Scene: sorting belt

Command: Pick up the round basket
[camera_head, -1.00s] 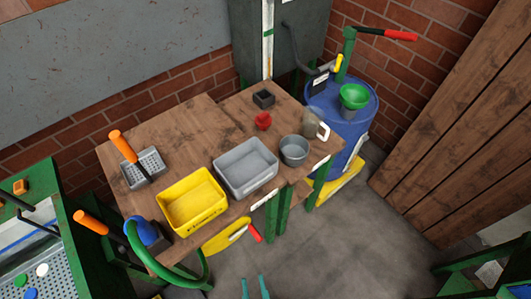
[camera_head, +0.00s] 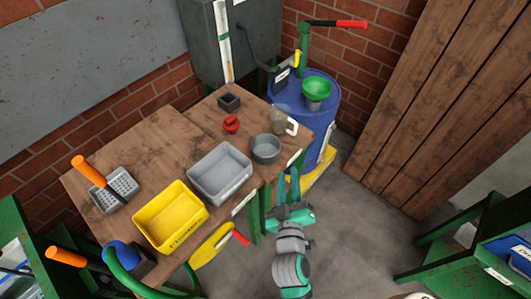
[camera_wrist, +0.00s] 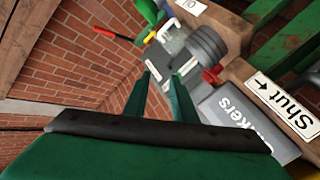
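The round basket (camera_head: 265,149) is a small grey round tub, upright and empty, near the right front edge of the wooden table. It also shows tilted in the wrist view (camera_wrist: 206,45), at the upper right. My gripper (camera_head: 289,177) is in front of the table edge, just below and to the right of the basket, apart from it. In the wrist view its two green fingers (camera_wrist: 160,76) are spread with nothing between them.
The wooden table (camera_head: 170,150) also holds a grey bin (camera_head: 221,194) left of the basket, a clear jug (camera_head: 279,122) behind it, a red item (camera_head: 231,124) and a yellow bin (camera_head: 171,240). A blue barrel (camera_head: 322,110) stands at the right.

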